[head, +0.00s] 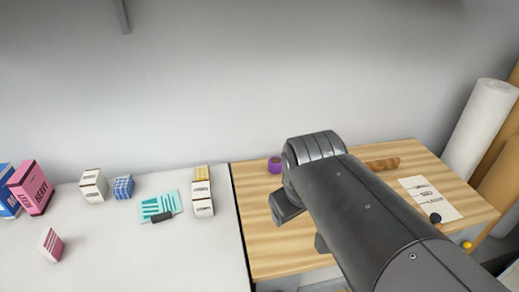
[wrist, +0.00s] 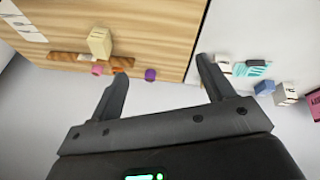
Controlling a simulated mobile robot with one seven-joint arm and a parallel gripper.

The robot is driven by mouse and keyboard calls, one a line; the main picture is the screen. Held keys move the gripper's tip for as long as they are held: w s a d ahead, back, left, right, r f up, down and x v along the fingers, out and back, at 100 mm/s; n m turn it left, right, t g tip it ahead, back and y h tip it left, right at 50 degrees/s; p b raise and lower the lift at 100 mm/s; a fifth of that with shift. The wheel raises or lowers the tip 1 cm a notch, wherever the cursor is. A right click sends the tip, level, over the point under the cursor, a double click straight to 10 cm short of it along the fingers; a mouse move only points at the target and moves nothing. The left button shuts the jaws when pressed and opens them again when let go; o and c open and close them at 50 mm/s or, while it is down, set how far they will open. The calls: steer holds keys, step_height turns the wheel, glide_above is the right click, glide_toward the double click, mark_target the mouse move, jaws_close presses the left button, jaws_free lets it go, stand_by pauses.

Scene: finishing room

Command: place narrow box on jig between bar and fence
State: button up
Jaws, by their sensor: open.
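My gripper (wrist: 163,70) is open and empty, with bare space between its fingers in the wrist view. In the head view my arm hides most of the fingers. A cream upright box (wrist: 100,42) stands on the wooden table beside a brown wooden strip (wrist: 66,57); the arm hides this box in the head view. An orange-brown piece (wrist: 122,61) lies at the strip's other end. I cannot tell which parts are the jig's bar and fence, nor whether this box is the narrow one. The gripper is apart from the box.
The wooden table (head: 262,225) also bears a purple round item (head: 274,165), a printed sheet (head: 425,190) and a dark knob (head: 435,218). A pink item (wrist: 97,69) is near the strip. The white table (head: 200,260) holds several boxes, including a pink box (head: 36,188).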

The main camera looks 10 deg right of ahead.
steer(key=s+m, duration=0.1)
steer(key=s+a+m+t+y, duration=0.1)
steer(key=s+m, duration=0.1)
steer(key=shift+a, duration=0.1)
